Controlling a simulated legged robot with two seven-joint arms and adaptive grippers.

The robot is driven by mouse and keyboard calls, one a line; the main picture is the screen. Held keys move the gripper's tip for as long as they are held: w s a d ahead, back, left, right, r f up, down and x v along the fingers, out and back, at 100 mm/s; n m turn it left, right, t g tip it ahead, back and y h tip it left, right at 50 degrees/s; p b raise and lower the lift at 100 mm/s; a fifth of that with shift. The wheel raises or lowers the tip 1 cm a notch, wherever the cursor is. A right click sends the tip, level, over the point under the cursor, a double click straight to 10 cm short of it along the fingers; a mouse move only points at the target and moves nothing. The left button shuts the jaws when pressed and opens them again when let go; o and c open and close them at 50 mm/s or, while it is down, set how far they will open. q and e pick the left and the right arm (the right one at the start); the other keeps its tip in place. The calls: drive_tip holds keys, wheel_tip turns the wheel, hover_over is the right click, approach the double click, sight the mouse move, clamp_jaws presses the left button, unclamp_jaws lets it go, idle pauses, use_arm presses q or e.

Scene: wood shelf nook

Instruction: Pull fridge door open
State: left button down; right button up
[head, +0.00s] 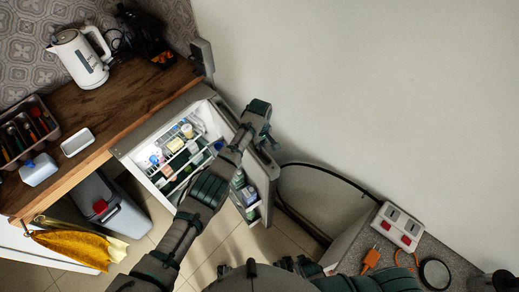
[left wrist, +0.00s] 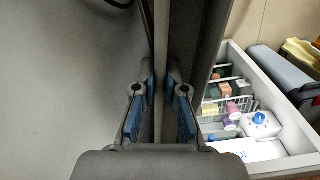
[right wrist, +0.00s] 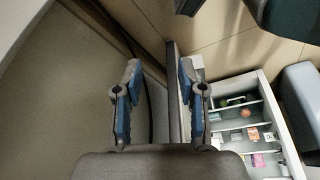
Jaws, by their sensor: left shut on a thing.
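The small fridge (head: 129,150) under the wooden counter stands open, its lit inside with wire shelves and several items in view. Its door (head: 266,172) is swung out to the right, with items in its inner racks. My left gripper (head: 257,112) is at the door's upper edge. In the left wrist view, my left gripper (left wrist: 161,78) is shut on the door's edge (left wrist: 160,45), one finger on each side. In the right wrist view, my right gripper (right wrist: 158,75) has its fingers apart, with the door edge (right wrist: 173,100) between them, closer to the right finger.
A white kettle (head: 82,58) and a cutlery tray (head: 26,130) stand on the wooden counter (head: 130,93). A grey bin (head: 122,212) stands left of the fridge. A power strip (head: 398,226) lies at right. A wall lies behind the door; tiled floor (head: 232,250) is clear in front.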

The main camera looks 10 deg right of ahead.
drive_tip(key=w+a+r+t+y+b, duration=0.1)
drive_tip(key=w+a+r+t+b, duration=0.15)
drive_tip(key=w+r, duration=0.4)
drive_tip(key=w+a+r+t+b, duration=0.1)
drive_tip(key=w+r+t+b, duration=0.3)
drive_tip(key=w, duration=0.3)
use_arm(q)
drive_tip(key=d+b, duration=0.1)
drive_tip(key=b, duration=0.2)
drive_tip(key=w+d+n+b, duration=0.1)
drive_tip(key=d+b, duration=0.1)
drive_tip(key=b, duration=0.1)
drive_tip(key=shift+w+f, duration=0.2)
use_arm(e)
drive_tip(key=w+a+r+t, duration=0.1)
drive_tip(key=r, duration=0.8)
drive_tip(key=w+a+r+t+y, duration=0.1)
drive_tip(key=w+r+t, duration=0.1)
drive_tip(key=r, duration=0.7)
drive_tip(key=shift+w+y, duration=0.3)
drive_tip(key=shift+w+f, duration=0.1)
use_arm(q)
drive_tip(key=c, duration=1.2)
unclamp_jaws()
drive_tip(key=shift+d+f, duration=0.1)
drive_tip(key=shift+c, duration=0.2)
drive_tip(key=shift+d, duration=0.15)
use_arm(e)
drive_tip(key=shift+d, duration=0.3)
